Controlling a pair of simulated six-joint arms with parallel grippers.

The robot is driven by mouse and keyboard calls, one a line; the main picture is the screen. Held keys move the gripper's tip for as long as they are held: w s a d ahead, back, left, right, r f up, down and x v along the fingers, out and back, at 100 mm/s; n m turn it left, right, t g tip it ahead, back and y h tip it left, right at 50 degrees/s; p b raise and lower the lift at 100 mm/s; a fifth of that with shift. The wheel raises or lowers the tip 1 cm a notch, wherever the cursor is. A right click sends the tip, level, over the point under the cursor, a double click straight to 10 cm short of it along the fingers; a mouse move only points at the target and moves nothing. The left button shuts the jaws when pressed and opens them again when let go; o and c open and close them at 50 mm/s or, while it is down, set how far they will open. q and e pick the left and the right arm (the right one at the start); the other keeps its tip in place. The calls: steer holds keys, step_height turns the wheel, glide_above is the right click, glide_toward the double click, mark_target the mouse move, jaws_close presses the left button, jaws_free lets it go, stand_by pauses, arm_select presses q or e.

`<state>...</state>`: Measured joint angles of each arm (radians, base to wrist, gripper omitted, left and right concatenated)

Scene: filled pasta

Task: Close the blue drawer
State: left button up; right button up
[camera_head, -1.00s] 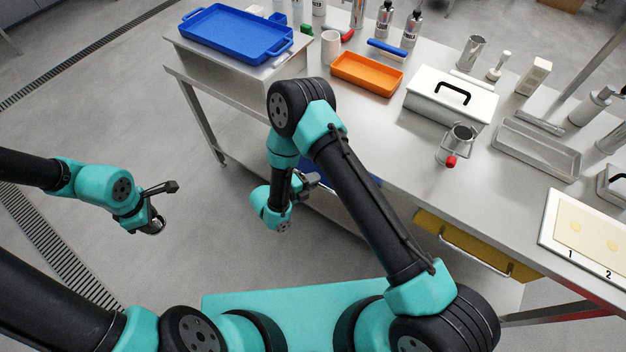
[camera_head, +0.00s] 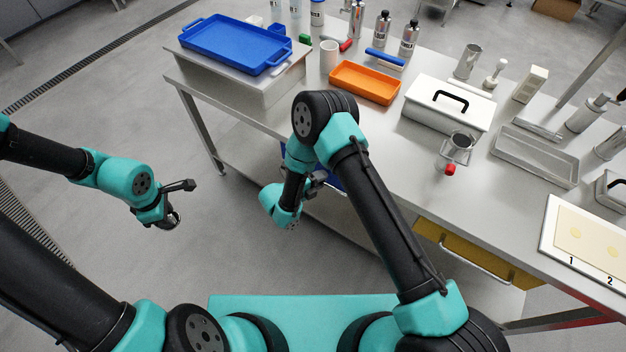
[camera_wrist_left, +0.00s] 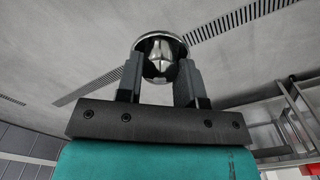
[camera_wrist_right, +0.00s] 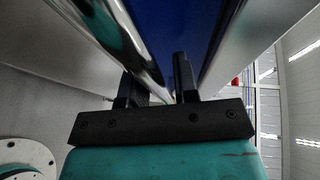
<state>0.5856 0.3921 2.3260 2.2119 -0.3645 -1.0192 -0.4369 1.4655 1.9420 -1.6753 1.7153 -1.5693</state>
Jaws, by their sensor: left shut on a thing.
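The blue drawer (camera_head: 329,177) is under the front of the steel table, mostly hidden by my right arm; how far it stands out cannot be told. In the right wrist view its blue front (camera_wrist_right: 182,30) is close ahead, with a shiny metal bar (camera_wrist_right: 115,45) running down toward the fingers. My right gripper (camera_head: 317,180) is at the drawer front. Its fingers (camera_wrist_right: 157,85) are apart, beside the bar; contact is unclear. My left gripper (camera_head: 172,216) is in the air left of the table, shut on a shiny round metal object (camera_wrist_left: 160,52).
A yellow drawer (camera_head: 470,250) with a bar handle is to the right under the table (camera_head: 400,165). A blue tray (camera_head: 232,42), an orange tray (camera_head: 365,83) and a white lidded box (camera_head: 447,105) stand on top. The floor left of the table is clear.

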steer(key=shift+o, duration=1.1)
steer(key=shift+s+a, duration=0.1)
steer(key=shift+a, duration=0.05)
steer(key=v, duration=1.2)
